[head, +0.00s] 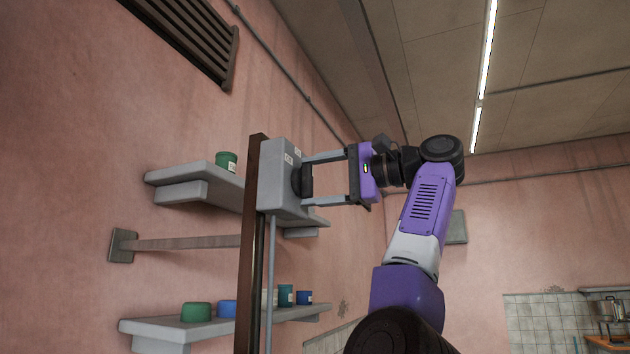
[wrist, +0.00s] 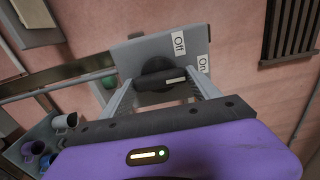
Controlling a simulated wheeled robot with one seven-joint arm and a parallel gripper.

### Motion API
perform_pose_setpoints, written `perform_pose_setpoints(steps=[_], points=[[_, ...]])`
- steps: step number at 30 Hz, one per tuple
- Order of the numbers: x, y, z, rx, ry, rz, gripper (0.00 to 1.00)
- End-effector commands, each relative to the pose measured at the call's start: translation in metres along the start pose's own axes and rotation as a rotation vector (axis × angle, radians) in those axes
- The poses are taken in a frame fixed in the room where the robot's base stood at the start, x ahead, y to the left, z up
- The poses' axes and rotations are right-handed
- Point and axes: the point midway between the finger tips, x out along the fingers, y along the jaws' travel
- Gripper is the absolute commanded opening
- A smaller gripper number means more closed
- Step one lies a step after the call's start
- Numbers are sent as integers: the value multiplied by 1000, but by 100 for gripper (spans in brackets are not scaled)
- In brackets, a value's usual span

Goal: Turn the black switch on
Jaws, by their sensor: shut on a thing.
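The black switch (head: 306,180) is a rotary knob on a grey box (head: 279,170) fixed to a dark brown post. In the wrist view, the black switch (wrist: 152,83) lies between the fingers, and its white mark points right. The "Off" label (wrist: 179,42) is above right of the knob. The "On" label (wrist: 203,63) is farther right, and the mark points just below it. My gripper (head: 304,181) reaches the box from the right, one finger above and one below the knob. It is shut on the knob. It also shows in the wrist view (wrist: 165,90).
A brown post (head: 250,250) runs down left of the box, with a thin grey pipe (head: 270,290) below the box. Grey wall shelves behind hold a green container (head: 227,162) and several green and blue ones. The air right of my arm is clear.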

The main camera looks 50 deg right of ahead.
Motion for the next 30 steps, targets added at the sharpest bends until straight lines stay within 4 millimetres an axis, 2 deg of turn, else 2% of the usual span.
perform_pose_setpoints(steps=[10, 11, 14, 24, 30], points=[[0, 1, -1, 8, 1, 0, 30], [0, 1, -1, 8, 1, 0, 75], [0, 0, -1, 7, 0, 0, 93], [-2, 0, 0, 4, 0, -1, 93], [-26, 2, -1, 3, 3, -3, 93]])
